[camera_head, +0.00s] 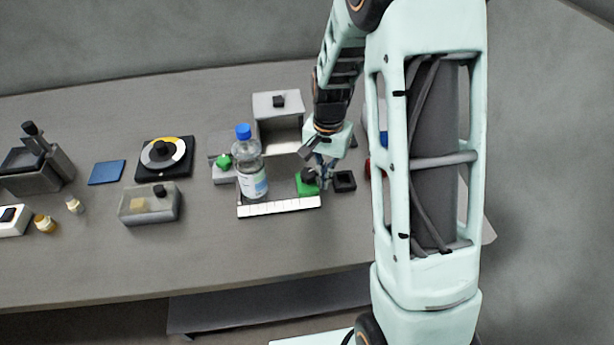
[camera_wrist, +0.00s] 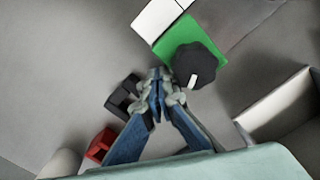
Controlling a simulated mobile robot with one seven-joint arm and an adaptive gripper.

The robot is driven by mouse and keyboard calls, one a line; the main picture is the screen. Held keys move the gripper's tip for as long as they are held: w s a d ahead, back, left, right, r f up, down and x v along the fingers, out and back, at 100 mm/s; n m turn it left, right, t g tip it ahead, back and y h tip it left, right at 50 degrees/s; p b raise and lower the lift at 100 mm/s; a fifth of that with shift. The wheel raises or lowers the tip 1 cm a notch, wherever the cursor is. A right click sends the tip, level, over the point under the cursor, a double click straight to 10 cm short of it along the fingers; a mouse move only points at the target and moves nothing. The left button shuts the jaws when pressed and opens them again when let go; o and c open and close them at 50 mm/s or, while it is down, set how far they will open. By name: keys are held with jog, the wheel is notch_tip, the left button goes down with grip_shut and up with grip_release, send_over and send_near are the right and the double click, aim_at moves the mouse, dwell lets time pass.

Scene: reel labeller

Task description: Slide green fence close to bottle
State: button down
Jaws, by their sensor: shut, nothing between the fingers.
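The green fence (camera_head: 306,189) sits at the right end of the white scale strip, with a black knob on top. In the wrist view the green fence (camera_wrist: 208,36) carries a black knob (camera_wrist: 194,65) with a white mark. The clear bottle (camera_head: 251,177) with a blue cap stands upright to the left of the fence, with a gap between them. My gripper (camera_head: 325,184) is at the right side of the fence. In the wrist view its fingertips (camera_wrist: 158,95) are together and empty, right beside the knob; I cannot tell whether they touch it.
A white ruled strip (camera_head: 280,207) runs along the front of the bottle and fence. A grey box-like housing (camera_head: 278,108) stands behind. A black square block (camera_head: 345,181) is just right of my gripper, and a red block (camera_wrist: 101,145) lies beyond it. A green knob (camera_head: 224,161) is left of the bottle.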

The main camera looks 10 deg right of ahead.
aim_at(299, 183)
jog(key=shift+r, duration=0.3)
jog(key=shift+a, duration=0.5)
jog(key=shift+a, duration=3.5)
jog(key=shift+d, duration=0.75)
jog(key=shift+r+p, duration=3.1)
jog(key=shift+r, duration=0.95)
